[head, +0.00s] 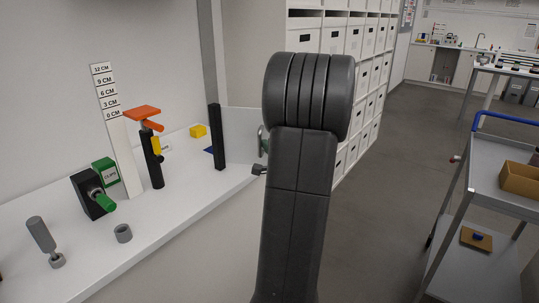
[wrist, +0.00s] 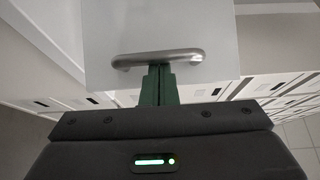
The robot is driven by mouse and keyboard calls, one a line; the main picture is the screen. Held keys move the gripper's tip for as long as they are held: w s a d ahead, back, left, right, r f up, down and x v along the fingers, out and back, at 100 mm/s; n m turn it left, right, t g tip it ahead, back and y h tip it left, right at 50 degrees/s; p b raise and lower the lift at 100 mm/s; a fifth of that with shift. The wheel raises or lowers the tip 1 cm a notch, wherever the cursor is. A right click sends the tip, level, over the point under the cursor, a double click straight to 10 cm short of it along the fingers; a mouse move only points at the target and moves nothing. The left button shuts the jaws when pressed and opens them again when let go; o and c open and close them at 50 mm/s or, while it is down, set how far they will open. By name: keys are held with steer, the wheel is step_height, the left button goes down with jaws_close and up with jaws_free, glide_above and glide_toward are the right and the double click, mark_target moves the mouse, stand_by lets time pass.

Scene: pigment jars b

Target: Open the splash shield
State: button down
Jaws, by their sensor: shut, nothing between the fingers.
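The splash shield (head: 241,128) is a pale flat panel beside a black post (head: 216,137) at the far end of the white bench in the head view. My gripper (wrist: 160,68) has green fingers, shut together and empty. The fingertips reach the middle of the handle bar in the picture; I cannot tell whether they touch it.
White shelving (head: 352,45) stands behind my arm. A grey cart (head: 500,165) is at right, with open floor between.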

steer(key=shift+m+t+h, duration=0.3)
steer(key=shift+m+h, duration=0.1)
steer(key=shift+h, duration=0.3)
steer(key=s+a+b, duration=0.1)
steer(key=b, duration=0.1)
steer(key=s+b, duration=0.1)
steer(key=b, duration=0.1)
steer(key=s+a+b, duration=0.1)
steer(key=b, duration=0.2)
steer(key=shift+s+a+f, duration=0.3)
steer(key=shift+s, duration=0.05)
steer(key=shift+s+a+r+b, duration=0.3)
steer(key=shift+s+b, duration=0.1)
steer(key=shift+b, duration=0.1)
